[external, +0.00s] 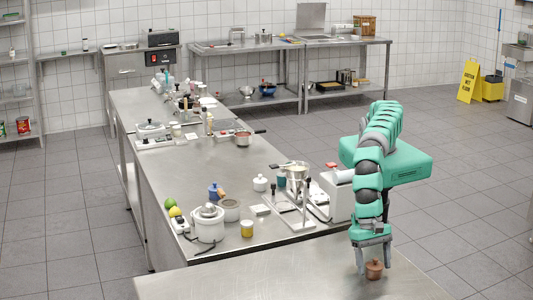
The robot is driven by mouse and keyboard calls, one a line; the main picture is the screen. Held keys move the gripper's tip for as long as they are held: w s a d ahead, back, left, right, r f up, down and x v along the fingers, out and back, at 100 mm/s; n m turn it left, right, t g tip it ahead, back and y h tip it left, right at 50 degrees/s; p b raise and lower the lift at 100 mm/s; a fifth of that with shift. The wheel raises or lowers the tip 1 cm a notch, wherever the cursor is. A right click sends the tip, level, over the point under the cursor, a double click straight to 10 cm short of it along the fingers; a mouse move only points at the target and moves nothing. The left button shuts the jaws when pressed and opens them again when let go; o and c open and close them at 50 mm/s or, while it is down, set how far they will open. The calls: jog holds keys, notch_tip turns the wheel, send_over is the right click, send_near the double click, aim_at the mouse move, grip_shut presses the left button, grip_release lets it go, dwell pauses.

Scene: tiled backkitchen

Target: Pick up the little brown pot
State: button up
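The little brown pot (374,271) stands upright on the bare steel table at the front, near its right side. It is small and round, with a knob-like top. My gripper (373,262) points down over it with the fingers apart. One finger shows to the left of the pot and the other to its right, close to it in the picture. The gripper looks open. I cannot tell from this view whether a finger touches the pot or how the fingers line up in depth.
The front steel table (250,281) is otherwise clear. Behind it, a long steel counter (185,175) carries a white cooker (207,224), a yellow jar (247,229), a white machine (338,194) and several other items. A yellow floor sign (468,80) stands far right.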

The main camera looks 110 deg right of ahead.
grip_shut()
jog(key=shift+r, duration=0.1)
dwell(0.3)
jog(key=shift+r+b, duration=0.3)
jog(key=shift+r, duration=1.45)
jog(key=shift+s+d+b, duration=0.35)
jog(key=shift+s+d, duration=0.55)
jog(key=shift+d, duration=0.25)
jog(key=shift+s+d+r, duration=0.15)
jog(key=shift+d, duration=0.15)
jog(key=s+d, duration=0.2)
jog(key=d, duration=0.1)
jog(key=s+d+b, duration=0.1)
jog(key=s+d, duration=0.2)
jog(key=s+d+r, duration=0.1)
jog(key=s+d, duration=0.1)
jog(key=d, duration=0.2)
jog(key=shift+s, duration=0.15)
